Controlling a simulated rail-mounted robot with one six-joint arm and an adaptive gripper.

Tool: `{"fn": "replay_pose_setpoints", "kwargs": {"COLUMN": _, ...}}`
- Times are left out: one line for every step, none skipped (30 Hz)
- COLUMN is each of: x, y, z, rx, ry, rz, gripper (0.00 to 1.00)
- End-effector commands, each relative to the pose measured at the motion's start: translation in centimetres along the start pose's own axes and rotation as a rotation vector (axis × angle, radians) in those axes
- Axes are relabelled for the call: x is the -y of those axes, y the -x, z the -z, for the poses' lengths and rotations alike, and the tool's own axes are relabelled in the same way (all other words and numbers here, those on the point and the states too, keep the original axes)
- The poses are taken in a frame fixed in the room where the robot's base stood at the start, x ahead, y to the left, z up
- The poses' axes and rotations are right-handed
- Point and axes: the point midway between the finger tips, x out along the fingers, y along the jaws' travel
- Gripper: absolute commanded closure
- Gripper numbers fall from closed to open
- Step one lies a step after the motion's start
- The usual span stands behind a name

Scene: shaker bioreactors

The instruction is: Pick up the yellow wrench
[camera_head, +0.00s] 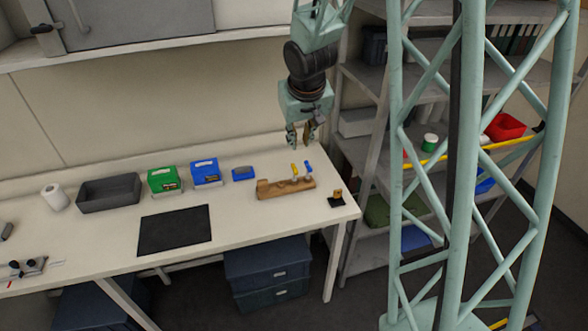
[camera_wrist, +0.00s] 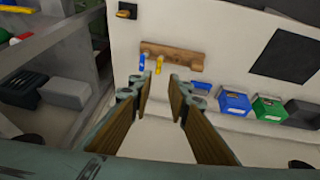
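The yellow wrench (camera_head: 294,170) stands upright in a wooden holder (camera_head: 273,190) on the white table. A blue wrench (camera_head: 308,167) stands in the same holder, just to its right. In the wrist view the yellow wrench (camera_wrist: 160,65) and the blue wrench (camera_wrist: 142,62) show beyond my fingertips, at the wooden holder (camera_wrist: 185,57). My gripper (camera_head: 301,145) hangs above the table's back edge, over the wrenches and apart from them. In the wrist view my gripper (camera_wrist: 160,85) is open, with nothing between its fingers.
A blue box (camera_head: 206,172), a green box (camera_head: 164,180), a small blue item (camera_head: 243,173) and a grey tray (camera_head: 109,191) stand left of the holder. A black mat (camera_head: 174,230) lies in front. A small black-based object (camera_head: 337,199) sits near the right edge. Shelves (camera_head: 362,76) stand right.

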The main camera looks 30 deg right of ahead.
Motion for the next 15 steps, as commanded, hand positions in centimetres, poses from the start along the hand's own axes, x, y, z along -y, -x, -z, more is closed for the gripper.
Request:
{"fn": "replay_pose_setpoints", "kwargs": {"x": -0.2, "y": -0.6, "z": 0.2, "rx": 0.003, "ry": -0.003, "rz": 0.002, "gripper": 0.83}}
{"fn": "replay_pose_setpoints", "kwargs": {"x": -0.3, "y": -1.0, "z": 0.4, "rx": 0.002, "ry": -0.004, "rz": 0.004, "gripper": 0.83}}
{"fn": "replay_pose_setpoints", "kwargs": {"x": -0.4, "y": -1.5, "z": 0.6, "rx": 0.003, "ry": -0.006, "rz": 0.006, "gripper": 0.83}}
{"fn": "replay_pose_setpoints", "kwargs": {"x": -0.5, "y": -1.9, "z": 0.7, "rx": 0.003, "ry": -0.007, "rz": 0.008, "gripper": 0.83}}
{"fn": "replay_pose_setpoints", "kwargs": {"x": -0.5, "y": -2.3, "z": 0.9, "rx": 0.002, "ry": -0.008, "rz": 0.01, "gripper": 0.83}}
{"fn": "replay_pose_setpoints", "kwargs": {"x": -0.6, "y": -2.8, "z": 1.0, "rx": 0.002, "ry": -0.01, "rz": 0.013, "gripper": 0.83}}
{"fn": "replay_pose_setpoints", "kwargs": {"x": -0.7, "y": -3.2, "z": 1.1, "rx": 0.003, "ry": -0.011, "rz": 0.015, "gripper": 0.83}}
{"fn": "replay_pose_setpoints", "kwargs": {"x": -0.8, "y": -3.6, "z": 1.2, "rx": 0.002, "ry": -0.011, "rz": 0.017, "gripper": 0.83}}
{"fn": "replay_pose_setpoints", "kwargs": {"x": -0.8, "y": -4.2, "z": 1.3, "rx": 0.002, "ry": -0.013, "rz": 0.02, "gripper": 0.83}}
{"fn": "replay_pose_setpoints", "kwargs": {"x": -0.9, "y": -4.6, "z": 1.4, "rx": 0.003, "ry": -0.014, "rz": 0.022, "gripper": 0.83}}
{"fn": "replay_pose_setpoints", "kwargs": {"x": -1.0, "y": -5.0, "z": 1.5, "rx": 0.002, "ry": -0.017, "rz": 0.025, "gripper": 0.83}}
{"fn": "replay_pose_setpoints", "kwargs": {"x": -1.1, "y": -5.5, "z": 1.6, "rx": 0.002, "ry": -0.019, "rz": 0.028, "gripper": 0.83}}
{"fn": "replay_pose_setpoints", "kwargs": {"x": -1.1, "y": -6.0, "z": 1.6, "rx": 0.003, "ry": -0.021, "rz": 0.03, "gripper": 0.83}}
{"fn": "replay_pose_setpoints", "kwargs": {"x": -1.2, "y": -6.3, "z": 1.7, "rx": 0.003, "ry": -0.022, "rz": 0.033, "gripper": 0.83}}
{"fn": "replay_pose_setpoints", "kwargs": {"x": -1.3, "y": -6.9, "z": 1.8, "rx": 0.003, "ry": -0.023, "rz": 0.037, "gripper": 0.83}}
